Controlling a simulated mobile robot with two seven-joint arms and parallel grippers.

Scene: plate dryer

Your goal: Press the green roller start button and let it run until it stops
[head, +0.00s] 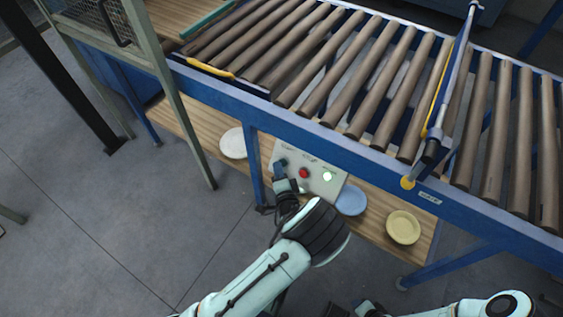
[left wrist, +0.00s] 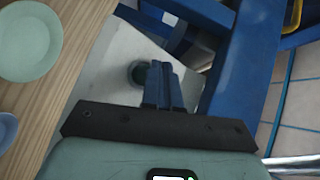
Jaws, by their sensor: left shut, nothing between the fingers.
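A grey control panel (head: 322,189) hangs under the roller conveyor. In the head view it carries a red button (head: 303,172) and, to its right, a brightly lit whitish-green button (head: 327,176). My left gripper (head: 281,168) is shut and empty at the panel's left part, left of the red button. In the left wrist view, the shut fingers (left wrist: 163,84) are over the panel (left wrist: 108,75), close beside a round dark-green button (left wrist: 137,73). Whether they touch it I cannot tell. My right gripper (head: 338,309) is only partly visible at the bottom edge.
The roller conveyor (head: 330,75) has a blue frame, with a blue and yellow bar (head: 446,80) across it. On the wooden shelf lie a white plate (head: 233,143), a blue plate (head: 351,201) and a yellow plate (head: 403,228). A grey-green post (head: 170,90) stands left.

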